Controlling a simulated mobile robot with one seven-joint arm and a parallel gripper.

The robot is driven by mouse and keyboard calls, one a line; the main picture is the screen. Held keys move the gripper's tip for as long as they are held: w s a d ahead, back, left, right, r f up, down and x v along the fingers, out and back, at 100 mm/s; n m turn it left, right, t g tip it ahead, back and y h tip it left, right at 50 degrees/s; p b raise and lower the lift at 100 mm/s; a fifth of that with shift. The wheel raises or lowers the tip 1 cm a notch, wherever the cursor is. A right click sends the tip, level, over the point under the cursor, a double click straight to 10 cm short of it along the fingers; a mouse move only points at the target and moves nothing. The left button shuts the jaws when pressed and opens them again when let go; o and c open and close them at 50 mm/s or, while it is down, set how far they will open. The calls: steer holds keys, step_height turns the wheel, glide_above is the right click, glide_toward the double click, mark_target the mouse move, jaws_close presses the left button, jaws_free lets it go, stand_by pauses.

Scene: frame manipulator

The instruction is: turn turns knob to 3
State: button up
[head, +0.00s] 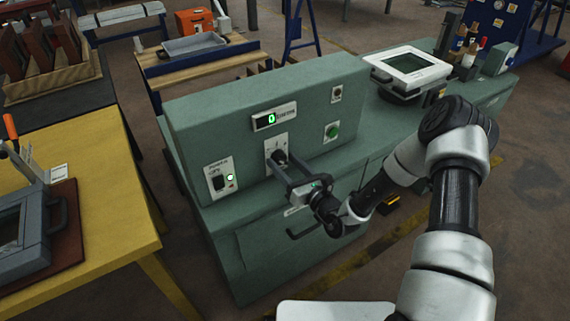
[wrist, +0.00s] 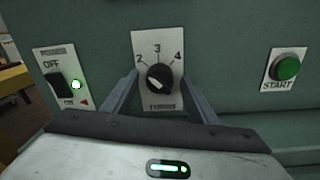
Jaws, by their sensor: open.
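A black round knob (wrist: 159,77) sits on a white dial plate (wrist: 146,42) marked 2, 3 and 4 with short lines. A pale mark shows on the knob's lower part; which number it points to is unclear. The plate also shows in the head view (head: 282,141), where my gripper partly hides the knob. My gripper (wrist: 162,79) is open, with one finger on each side of the knob. Whether the fingers touch it I cannot tell. The gripper also shows in the head view (head: 281,162), in front of the plate. A display (head: 273,117) above reads a green 0.
On the green panel, a power switch (wrist: 58,86) with a lit green lamp is left of the dial. A green START button (wrist: 287,68) is right. A drawer handle (head: 303,231) lies below. A yellow table (head: 105,215) stands left.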

steer(key=c, duration=1.1)
steer(key=shift+o, duration=0.2)
steer(key=shift+m, duration=0.3)
steer(key=m+p, duration=0.2)
steer(key=m, duration=0.2)
steer(key=shift+f+m+p, duration=0.1)
steer(key=shift+m+p, duration=0.9)
steer(key=shift+m, duration=1.2)
steer(key=o, duration=1.1)
steer(key=shift+c, duration=0.2)
